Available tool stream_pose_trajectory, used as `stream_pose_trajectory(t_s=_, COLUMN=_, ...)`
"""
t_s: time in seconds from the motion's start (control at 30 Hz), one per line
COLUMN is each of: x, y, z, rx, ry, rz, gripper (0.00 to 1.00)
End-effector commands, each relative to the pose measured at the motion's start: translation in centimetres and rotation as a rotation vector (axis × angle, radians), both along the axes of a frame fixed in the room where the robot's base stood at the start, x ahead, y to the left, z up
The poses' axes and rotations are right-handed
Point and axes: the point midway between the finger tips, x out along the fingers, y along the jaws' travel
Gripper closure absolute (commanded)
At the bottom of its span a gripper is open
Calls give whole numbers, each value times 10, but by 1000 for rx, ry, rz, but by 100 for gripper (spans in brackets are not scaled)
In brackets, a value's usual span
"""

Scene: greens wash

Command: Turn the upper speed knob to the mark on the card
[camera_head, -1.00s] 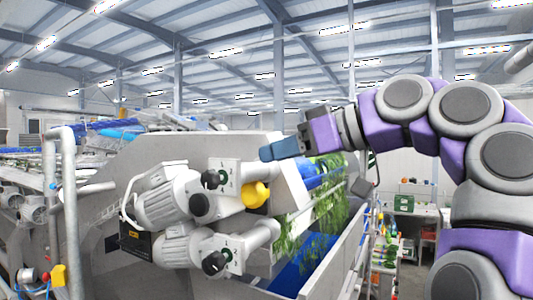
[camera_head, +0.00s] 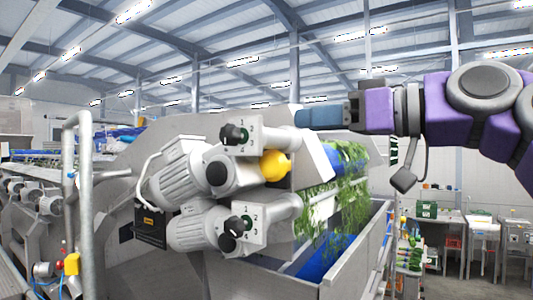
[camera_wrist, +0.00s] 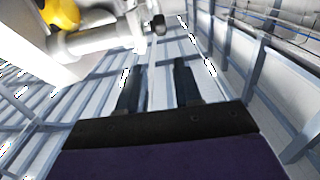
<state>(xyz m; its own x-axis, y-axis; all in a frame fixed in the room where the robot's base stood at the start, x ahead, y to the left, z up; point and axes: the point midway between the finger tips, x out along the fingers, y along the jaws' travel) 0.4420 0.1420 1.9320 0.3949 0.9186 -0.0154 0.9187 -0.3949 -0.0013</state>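The upper speed knob (camera_head: 233,135) is black and sits on a pale plate at the end of the upper grey motor. A second black knob (camera_head: 230,226) sits on a like plate at the lower motor. My gripper (camera_head: 300,118) points left, to the right of the upper knob and apart from it. In the wrist view my gripper (camera_wrist: 157,66) shows two dark fingers spread apart with nothing between them. A small dark knob shows beyond them there, near the top; I cannot tell which knob it is. I cannot make out a card.
A yellow round part (camera_head: 275,165) sits just right of the upper motor. A steel post (camera_head: 85,205) with a rail stands at the left. A grey trough wall (camera_head: 355,255) and hanging greens (camera_head: 348,210) lie right of the motors. Benches stand at the far right.

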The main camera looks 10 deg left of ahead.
Motion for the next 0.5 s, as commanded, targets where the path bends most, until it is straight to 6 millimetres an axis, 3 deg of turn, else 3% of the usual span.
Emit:
stream_pose_trajectory(t_s=0.27, x=3, y=19, z=-1, rx=12, ry=-5, rz=15, gripper=66)
stream_pose_trajectory(t_s=0.5, x=20, y=61, z=-1, rx=12, ry=-4, rz=16, gripper=66)
